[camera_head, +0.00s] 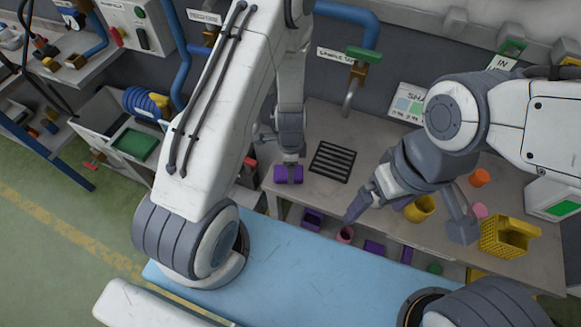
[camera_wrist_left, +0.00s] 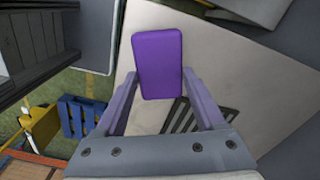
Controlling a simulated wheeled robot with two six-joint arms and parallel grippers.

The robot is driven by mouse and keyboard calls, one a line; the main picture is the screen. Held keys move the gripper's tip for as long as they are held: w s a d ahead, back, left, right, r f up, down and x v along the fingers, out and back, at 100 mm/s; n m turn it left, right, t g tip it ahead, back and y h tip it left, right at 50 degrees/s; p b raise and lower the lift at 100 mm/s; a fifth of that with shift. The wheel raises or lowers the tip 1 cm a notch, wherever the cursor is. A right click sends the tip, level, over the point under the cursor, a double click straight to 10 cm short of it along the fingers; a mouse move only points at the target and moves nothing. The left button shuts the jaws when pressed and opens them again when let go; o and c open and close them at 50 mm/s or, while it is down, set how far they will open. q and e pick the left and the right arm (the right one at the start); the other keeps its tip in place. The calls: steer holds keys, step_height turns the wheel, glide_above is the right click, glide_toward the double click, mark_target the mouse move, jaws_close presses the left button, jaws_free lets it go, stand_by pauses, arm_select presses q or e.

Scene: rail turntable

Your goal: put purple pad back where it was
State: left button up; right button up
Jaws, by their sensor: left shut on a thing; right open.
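The purple pad (camera_head: 288,174) is held in my left gripper (camera_head: 289,165), near the left end of the grey workbench (camera_head: 400,140). In the left wrist view the pad (camera_wrist_left: 157,62) is a rounded rectangle at the tips of the left fingers (camera_wrist_left: 155,90). A black slatted rack (camera_head: 332,161) lies on the bench just right of the pad; part of it shows below the gripper in the wrist view (camera_wrist_left: 198,116). My right gripper (camera_head: 408,227) is open above the bench's front edge, its fingers spread wide.
A yellow cup (camera_head: 420,208) stands near my right gripper. An orange cup (camera_head: 479,177), a pink item (camera_head: 480,210) and a yellow basket (camera_head: 503,237) are farther right. Purple bins (camera_head: 312,219) and a pink cup (camera_head: 345,235) are below the bench.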

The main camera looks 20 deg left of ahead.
arm_select(q)
steer(key=shift+f+b, duration=0.55)
steer(key=o, duration=1.3)
steer(key=shift+r, duration=0.1)
step_height(320, 180, up, 10)
steer(key=p, duration=1)
steer(key=shift+r, duration=0.25)
steer(key=shift+f, duration=0.1)
step_height(320, 180, down, 11)
steer(key=b, duration=1)
steer(key=shift+r, duration=0.2)
steer(key=shift+r+p, duration=0.35)
steer(key=shift+r, duration=0.1)
